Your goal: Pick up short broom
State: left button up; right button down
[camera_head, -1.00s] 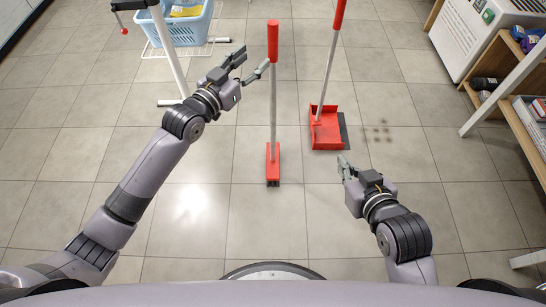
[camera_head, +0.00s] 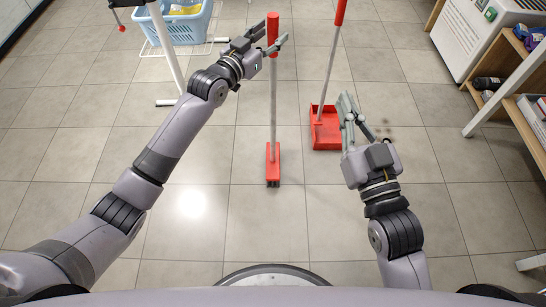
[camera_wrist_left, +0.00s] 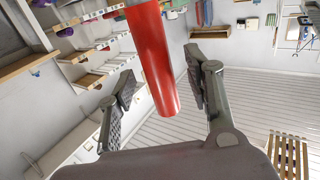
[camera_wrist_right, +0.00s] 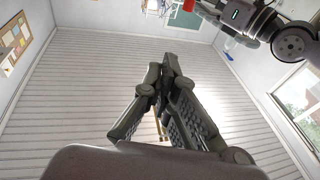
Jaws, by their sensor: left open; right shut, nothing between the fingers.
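The short broom (camera_head: 273,112) stands upright on the tiled floor, with a red grip at the top, a grey pole and a red brush head on the floor. My left gripper (camera_head: 268,40) is open at the height of the red grip. In the left wrist view the red grip (camera_wrist_left: 154,60) lies between the two spread fingers, with gaps visible on either side. Whether either finger touches it, I cannot tell. My right gripper (camera_head: 350,110) is shut and empty, in front of the red dustpan, to the right of the broom.
A red dustpan (camera_head: 324,134) with a long pole stands right of the broom. Dark spots lie on the floor beside it. A blue basket (camera_head: 184,32) and a white stand are at upper left. A white box (camera_head: 468,35) and wooden shelves line the right. The near floor is clear.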

pick_arm(q)
jog(key=shift+x, duration=0.95)
pick_arm(e)
jog(key=shift+s+a+r+t+y, duration=0.1)
jog(key=shift+s+r+t+y, duration=0.15)
jog(key=shift+r+t, duration=0.35)
jog(key=shift+s+r+t+y, duration=0.1)
jog(key=shift+r+t+y, duration=0.2)
jog(key=shift+r, duration=0.55)
pick_arm(q)
jog(key=shift+c, duration=0.6)
jog(key=shift+s, duration=0.1)
grip_shut()
pick_arm(e)
jog(key=shift+h, duration=0.25)
pick_arm(q)
jog(key=shift+r, duration=0.15)
